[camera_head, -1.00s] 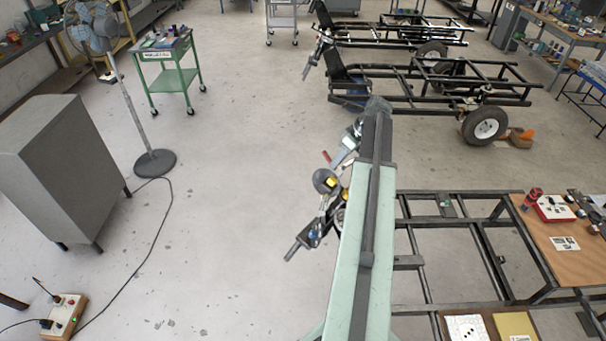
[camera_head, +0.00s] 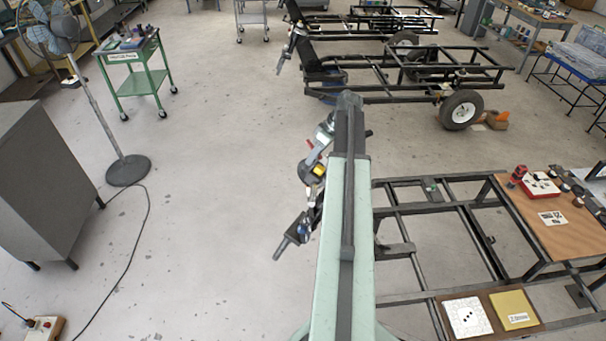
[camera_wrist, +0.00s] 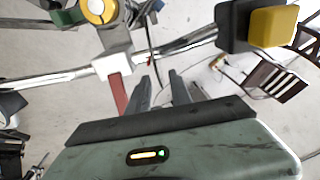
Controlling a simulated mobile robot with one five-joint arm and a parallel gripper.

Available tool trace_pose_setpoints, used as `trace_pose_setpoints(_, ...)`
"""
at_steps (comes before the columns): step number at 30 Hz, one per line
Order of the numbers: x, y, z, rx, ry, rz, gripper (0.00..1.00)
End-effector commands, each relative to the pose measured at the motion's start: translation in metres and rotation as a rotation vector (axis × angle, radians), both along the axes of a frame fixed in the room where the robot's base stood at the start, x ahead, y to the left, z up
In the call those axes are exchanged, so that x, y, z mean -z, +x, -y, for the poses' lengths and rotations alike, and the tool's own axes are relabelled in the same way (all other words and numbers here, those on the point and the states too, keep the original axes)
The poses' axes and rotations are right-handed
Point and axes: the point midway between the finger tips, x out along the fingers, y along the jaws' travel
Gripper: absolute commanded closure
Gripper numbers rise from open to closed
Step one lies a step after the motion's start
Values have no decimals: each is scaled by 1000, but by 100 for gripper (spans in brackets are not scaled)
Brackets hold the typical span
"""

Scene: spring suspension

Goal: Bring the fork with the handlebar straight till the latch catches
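The handlebar shows in the wrist view as a silver bar (camera_wrist: 62,78) running across the upper half. It carries a pale clamp, a red lever (camera_wrist: 118,92) and a black box with a yellow button (camera_wrist: 270,27). In the head view its dark grip (camera_head: 284,248) points down and left, and my pale green arm covers much of the rest. My gripper (camera_wrist: 161,88) is open, its two dark fingers apart with nothing visible between them. The fingertips point toward the bar; I cannot tell whether they touch it. The fork and the latch cannot be made out.
Several wheeled frames (camera_head: 400,92) stand at the back. A fan (camera_head: 128,170), a green trolley (camera_head: 140,83) and a grey cabinet (camera_head: 45,185) are on the left.

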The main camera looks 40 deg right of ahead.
Motion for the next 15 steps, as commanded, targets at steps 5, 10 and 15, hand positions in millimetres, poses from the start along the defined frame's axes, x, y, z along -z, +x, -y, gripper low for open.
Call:
trace_pose_setpoints(5,9,2,-2,-1,0,0,75)
trace_pose_setpoints(10,34,10,-10,-3,-1,1,75)
trace_pose_setpoints(15,63,19,-19,-1,1,0,75)
